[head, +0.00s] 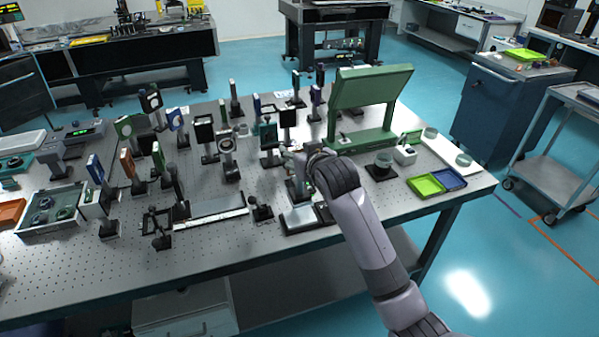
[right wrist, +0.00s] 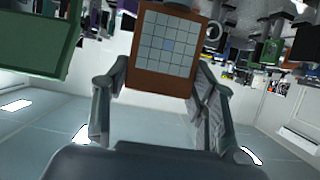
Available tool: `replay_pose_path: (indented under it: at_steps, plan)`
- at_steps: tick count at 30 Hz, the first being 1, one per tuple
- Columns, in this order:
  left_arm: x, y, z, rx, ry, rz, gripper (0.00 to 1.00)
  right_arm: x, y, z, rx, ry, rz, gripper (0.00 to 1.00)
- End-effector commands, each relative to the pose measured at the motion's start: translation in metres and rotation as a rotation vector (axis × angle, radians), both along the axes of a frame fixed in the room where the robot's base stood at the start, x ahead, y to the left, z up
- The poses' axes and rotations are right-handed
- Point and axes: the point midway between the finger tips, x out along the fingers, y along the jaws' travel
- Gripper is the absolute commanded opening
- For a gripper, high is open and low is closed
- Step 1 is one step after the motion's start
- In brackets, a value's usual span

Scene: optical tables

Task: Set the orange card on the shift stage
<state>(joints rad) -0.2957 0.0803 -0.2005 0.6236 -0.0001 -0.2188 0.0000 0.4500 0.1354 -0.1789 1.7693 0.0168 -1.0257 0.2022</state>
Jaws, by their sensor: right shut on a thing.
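My right gripper (head: 298,162) is shut on the orange card (right wrist: 165,45), which has a pale grid on its face. In the right wrist view the card stands between the two fingers, its lower part gripped. In the head view my gripper and wrist largely hide the card. The gripper is above the right half of the perforated table. A low flat stage with a pale plate (head: 299,219), which looks like the shift stage, lies on the table below and in front of the gripper, apart from the card. My left gripper does not show.
Several upright optics on posts crowd the table (head: 275,212), close to the gripper's left. A green panel on a base (head: 366,88) stands behind it. Green and blue trays (head: 425,185) lie at right. A long rail (head: 210,207) lies left of the stage.

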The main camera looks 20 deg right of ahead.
Motion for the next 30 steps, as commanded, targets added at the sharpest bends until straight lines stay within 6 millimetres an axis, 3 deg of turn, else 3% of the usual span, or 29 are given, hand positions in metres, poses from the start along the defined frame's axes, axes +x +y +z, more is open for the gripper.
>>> replay_pose_path:
  at_steps: [15,29,30]
  plan:
    - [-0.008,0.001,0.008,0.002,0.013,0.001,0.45,0.0,0.0,-0.058,0.001,-0.004,0.0,0.0]
    - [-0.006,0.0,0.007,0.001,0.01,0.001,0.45,0.001,0.0,-0.067,0.0,-0.007,0.0,0.0]
    - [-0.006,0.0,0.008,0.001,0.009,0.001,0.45,0.0,0.0,-0.068,0.0,-0.002,0.0,0.55]
